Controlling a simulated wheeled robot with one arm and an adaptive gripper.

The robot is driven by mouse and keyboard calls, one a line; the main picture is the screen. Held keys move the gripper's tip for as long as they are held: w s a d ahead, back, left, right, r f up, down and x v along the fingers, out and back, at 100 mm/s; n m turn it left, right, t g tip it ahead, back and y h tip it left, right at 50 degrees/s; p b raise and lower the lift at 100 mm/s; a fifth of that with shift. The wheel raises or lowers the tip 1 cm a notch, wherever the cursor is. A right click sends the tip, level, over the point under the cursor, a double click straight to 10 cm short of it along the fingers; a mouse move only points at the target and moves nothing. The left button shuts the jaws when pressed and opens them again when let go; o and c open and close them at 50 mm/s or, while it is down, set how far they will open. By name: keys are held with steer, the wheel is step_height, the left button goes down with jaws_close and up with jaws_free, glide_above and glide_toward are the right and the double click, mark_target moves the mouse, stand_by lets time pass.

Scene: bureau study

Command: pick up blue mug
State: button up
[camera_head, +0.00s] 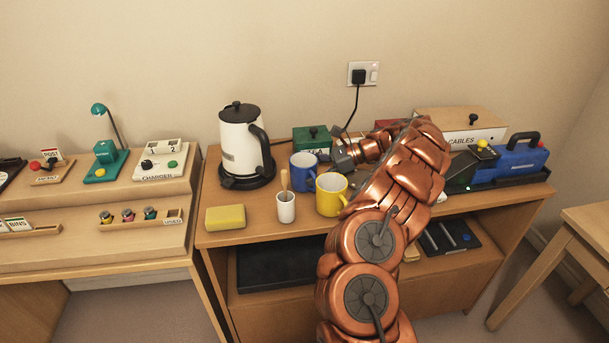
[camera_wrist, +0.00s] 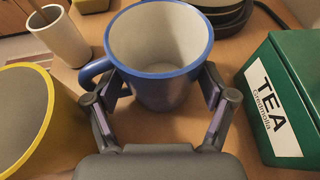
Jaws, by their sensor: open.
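The blue mug (camera_head: 303,172) stands upright on the wooden cabinet top, behind and left of the yellow mug (camera_head: 331,194). Its rim is blue and its inside is pale and empty. In the wrist view the blue mug (camera_wrist: 160,50) is straight ahead, with its handle on the left. My gripper (camera_wrist: 163,95) is open, with one finger on each side of the mug's near side. The left finger is close to the handle; I cannot tell whether it touches. In the head view my gripper (camera_head: 337,157) is just right of the mug.
The yellow mug (camera_wrist: 22,115) is close on the left in the wrist view, with a white cup (camera_wrist: 60,37) beyond it. A green TEA box (camera_wrist: 285,95) is close on the right. A kettle (camera_head: 243,145) and a yellow sponge (camera_head: 225,217) stand further left.

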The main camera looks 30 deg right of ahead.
steer(key=shift+c, duration=0.4)
steer(key=c, duration=1)
